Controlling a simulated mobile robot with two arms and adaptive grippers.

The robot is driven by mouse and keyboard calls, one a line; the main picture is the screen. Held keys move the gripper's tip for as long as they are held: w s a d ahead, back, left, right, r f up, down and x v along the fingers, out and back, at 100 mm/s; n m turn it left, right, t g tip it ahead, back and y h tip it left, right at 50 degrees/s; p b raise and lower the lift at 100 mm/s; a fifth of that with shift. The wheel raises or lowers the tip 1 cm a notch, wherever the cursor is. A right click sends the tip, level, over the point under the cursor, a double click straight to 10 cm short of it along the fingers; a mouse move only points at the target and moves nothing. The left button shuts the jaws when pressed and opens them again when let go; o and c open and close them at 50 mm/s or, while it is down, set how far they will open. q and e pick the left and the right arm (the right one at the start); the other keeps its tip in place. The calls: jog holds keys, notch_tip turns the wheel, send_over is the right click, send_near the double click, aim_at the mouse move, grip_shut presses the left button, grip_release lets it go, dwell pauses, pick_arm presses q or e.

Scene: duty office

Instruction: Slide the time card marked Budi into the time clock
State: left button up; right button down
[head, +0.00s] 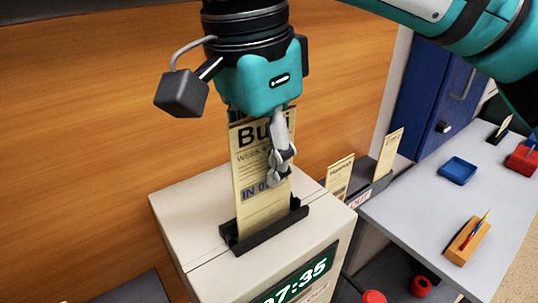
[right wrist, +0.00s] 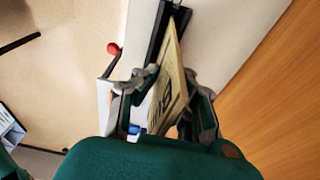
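The cream time card marked Budi (head: 250,175) stands nearly upright with its lower edge in the black slot (head: 265,229) on top of the beige time clock (head: 185,214). Its lowest part is hidden by the slot. My right gripper (head: 281,172) points down over the card, one finger in front of its face. In the right wrist view the card (right wrist: 172,85) stands slantwise between the two fingers (right wrist: 172,75), which are apart and look slightly open around it. The slot (right wrist: 157,35) lies beyond the fingertips. My left gripper is out of view.
A rack (head: 372,188) marked OUT with other cards stands behind the clock at right. The grey desk (head: 410,213) holds a blue tray (head: 458,170) and a wooden pen holder (head: 468,240). A wooden wall (head: 80,130) is close behind the gripper.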

aim_at(255, 125)
jog(key=shift+f+b, duration=2.1)
jog(key=shift+f, duration=0.9)
jog(key=c, duration=1.4)
grip_release()
jog(key=shift+r, duration=0.4)
jog(key=r, duration=0.3)
jog(key=a+r, duration=0.1)
jog(key=r, duration=0.3)
jog(key=s+r, duration=0.1)
jog(key=r, duration=0.2)
jog(key=shift+s+a+r, duration=0.1)
jog(key=shift+a+r, duration=0.05)
jog(key=shift+r, duration=0.5)
